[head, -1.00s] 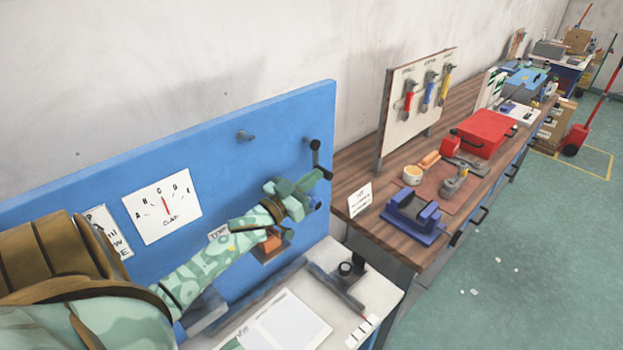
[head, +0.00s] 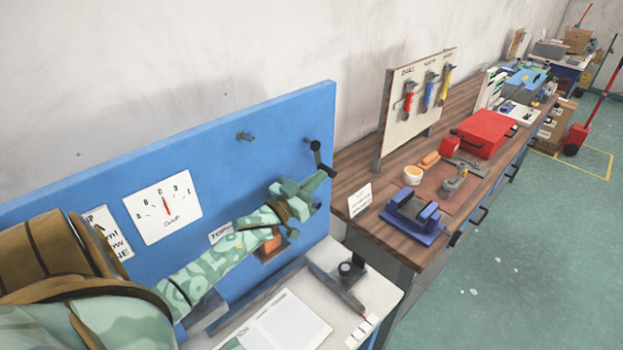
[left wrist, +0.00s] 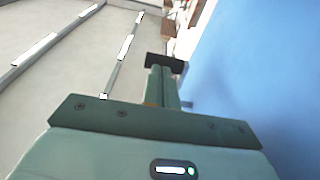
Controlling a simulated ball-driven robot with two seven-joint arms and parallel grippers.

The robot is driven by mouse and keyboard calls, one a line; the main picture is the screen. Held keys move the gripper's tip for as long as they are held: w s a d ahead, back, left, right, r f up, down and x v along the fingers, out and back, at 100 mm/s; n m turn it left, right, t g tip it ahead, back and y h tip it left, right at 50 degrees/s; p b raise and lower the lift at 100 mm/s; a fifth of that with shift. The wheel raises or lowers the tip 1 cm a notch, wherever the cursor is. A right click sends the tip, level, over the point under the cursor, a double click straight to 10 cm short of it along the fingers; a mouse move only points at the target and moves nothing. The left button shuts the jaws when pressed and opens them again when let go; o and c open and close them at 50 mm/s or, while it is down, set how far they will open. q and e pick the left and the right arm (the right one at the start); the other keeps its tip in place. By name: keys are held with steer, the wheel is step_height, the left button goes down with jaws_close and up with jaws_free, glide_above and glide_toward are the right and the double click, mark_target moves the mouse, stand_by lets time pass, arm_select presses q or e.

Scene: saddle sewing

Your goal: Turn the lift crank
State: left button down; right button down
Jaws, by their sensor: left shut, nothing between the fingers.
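The black crank (head: 320,157) sits at the upper right of the blue panel (head: 270,115). Its arm slopes down and right from a hub on the panel. My left gripper (head: 324,177) reaches along the panel from the left and is shut and empty. Its tips are right at the crank's lower end; I cannot tell whether they touch it. In the left wrist view my left gripper (left wrist: 164,88) points up the picture, with a dark block at its far end that I cannot identify for sure, and the blue panel (left wrist: 255,75) close on the right. My right gripper is not in view.
A white lettered dial (head: 163,206) with a red needle is on the panel. Below is a light bench (head: 375,290) with a paper sheet. A wooden workbench (head: 360,180) with tools stands to the right.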

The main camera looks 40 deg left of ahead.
mark_target(330, 173)
arm_select(q)
steer(key=shift+w+d+f, duration=0.1)
steer(key=shift+w, duration=1.1)
steer(key=shift+w+d+f, duration=0.1)
steer(key=shift+w, duration=1.05)
steer(key=w+b, duration=0.1)
steer(key=w+r+t+b, duration=0.1)
steer(key=shift+w+d+r+t, duration=0.2)
steer(key=shift+w+t, duration=0.1)
steer(key=shift+w, duration=0.05)
steer(key=shift+a, duration=0.15)
steer(key=shift+w+r, duration=0.1)
steer(key=shift+r, duration=0.05)
